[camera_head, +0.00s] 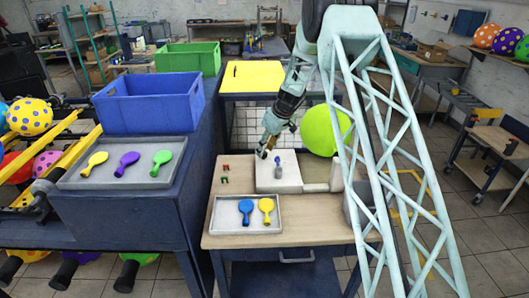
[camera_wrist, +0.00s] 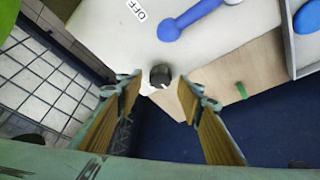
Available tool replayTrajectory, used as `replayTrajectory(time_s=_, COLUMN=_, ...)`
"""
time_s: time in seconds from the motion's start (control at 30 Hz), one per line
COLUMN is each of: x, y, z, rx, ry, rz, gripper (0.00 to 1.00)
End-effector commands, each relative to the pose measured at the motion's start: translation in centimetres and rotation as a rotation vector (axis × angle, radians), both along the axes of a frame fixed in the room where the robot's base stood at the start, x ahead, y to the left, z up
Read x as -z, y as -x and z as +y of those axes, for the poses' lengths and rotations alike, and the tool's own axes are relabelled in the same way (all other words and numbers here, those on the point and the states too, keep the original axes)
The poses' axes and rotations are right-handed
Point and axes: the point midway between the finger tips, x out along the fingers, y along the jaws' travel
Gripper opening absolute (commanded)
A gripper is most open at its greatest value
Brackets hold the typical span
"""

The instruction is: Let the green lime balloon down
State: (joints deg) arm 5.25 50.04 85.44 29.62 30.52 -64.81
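The lime green balloon (camera_head: 322,130) is round and inflated in the head view, behind the white box (camera_head: 286,184) and partly hidden by my lattice column. My gripper (camera_head: 265,150) points down over the back left of the box. In the wrist view my gripper (camera_wrist: 160,83) is open, and a small dark round knob (camera_wrist: 160,75) shows between the fingertips, with no visible grip on it. A blue lever-like piece (camera_wrist: 190,20) lies on the box top (camera_wrist: 228,35), near an "OFF" label (camera_wrist: 137,10).
A grey tray (camera_head: 220,225) with a blue and a yellow flat balloon stands in front of the box. Another tray (camera_head: 72,181) holds three flat balloons. A blue crate (camera_head: 150,108) stands behind that tray.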

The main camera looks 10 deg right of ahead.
Motion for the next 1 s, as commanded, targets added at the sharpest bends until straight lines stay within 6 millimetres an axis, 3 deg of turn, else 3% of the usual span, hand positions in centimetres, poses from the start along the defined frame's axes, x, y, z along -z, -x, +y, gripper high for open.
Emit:
replayTrajectory(time_s=0.2, x=1.2, y=-0.4, z=0.3, rx=-0.001, ry=0.0, rz=0.0, gripper=0.34)
replayTrajectory(time_s=0.6, x=1.5, y=-0.5, z=0.4, rx=-0.001, ry=0.0, rz=0.0, gripper=0.34)
replayTrajectory(time_s=0.9, x=1.5, y=-0.5, z=0.4, rx=0.0, ry=0.0, rz=0.0, gripper=0.1)
replayTrajectory(time_s=1.0, x=1.5, y=-0.5, z=0.4, rx=0.0, ry=0.0, rz=0.0, gripper=0.1)
